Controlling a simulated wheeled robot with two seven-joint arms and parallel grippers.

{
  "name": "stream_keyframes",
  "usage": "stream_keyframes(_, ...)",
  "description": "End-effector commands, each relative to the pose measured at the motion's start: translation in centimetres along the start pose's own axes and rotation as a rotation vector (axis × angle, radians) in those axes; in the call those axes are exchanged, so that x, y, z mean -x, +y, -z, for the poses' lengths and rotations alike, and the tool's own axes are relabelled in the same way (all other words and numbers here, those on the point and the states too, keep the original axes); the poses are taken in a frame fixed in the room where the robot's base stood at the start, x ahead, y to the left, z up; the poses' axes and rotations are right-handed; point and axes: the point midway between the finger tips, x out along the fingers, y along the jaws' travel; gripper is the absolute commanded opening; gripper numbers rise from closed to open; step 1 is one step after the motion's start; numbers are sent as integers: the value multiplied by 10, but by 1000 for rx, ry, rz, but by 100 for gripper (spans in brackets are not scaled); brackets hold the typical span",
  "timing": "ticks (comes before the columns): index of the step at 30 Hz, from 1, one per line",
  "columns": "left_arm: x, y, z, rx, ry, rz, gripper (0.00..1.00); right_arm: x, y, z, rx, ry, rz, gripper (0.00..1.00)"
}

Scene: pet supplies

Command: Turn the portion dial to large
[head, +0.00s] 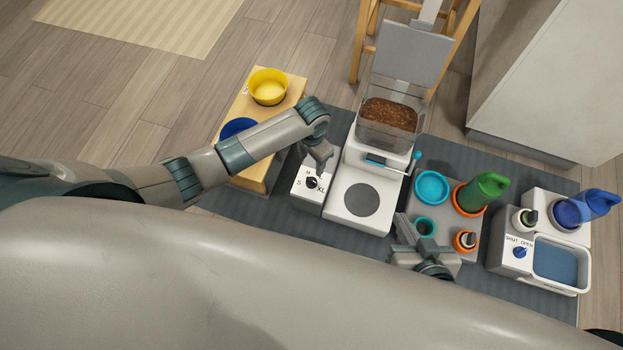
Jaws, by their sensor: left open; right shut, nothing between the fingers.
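The portion dial (312,183) is a small dark knob on top of a white box left of the feeder. Which mark the knob points to is too small to tell. My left gripper (318,164) is open and points down just behind the dial, partly covering the box top. Whether it touches the knob cannot be told. My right gripper (405,230) is shut and empty, in front of the feeder's right side, near the grey tray.
The feeder (379,200) has a clear kibble hopper (390,120) with a raised lid (410,52). A grey tray (455,222) holds cyan and orange dishes and a green jug (481,193). A white unit (509,255) with a blue knob stands right. A wooden stand (290,113) with bowls stands left.

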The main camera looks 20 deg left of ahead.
Motion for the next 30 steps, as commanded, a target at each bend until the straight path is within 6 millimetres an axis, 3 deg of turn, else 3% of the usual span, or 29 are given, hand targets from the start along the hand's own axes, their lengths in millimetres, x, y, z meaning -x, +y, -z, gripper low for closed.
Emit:
stream_keyframes(14, -56, 0, 0, 0, -1, 0, 50, 0, -19, 59, 39, 333, 30, 0)
stream_keyframes(30, -109, 0, 0, -1, 0, 1, 50, 32, -42, 117, 68, 716, 70, 0)
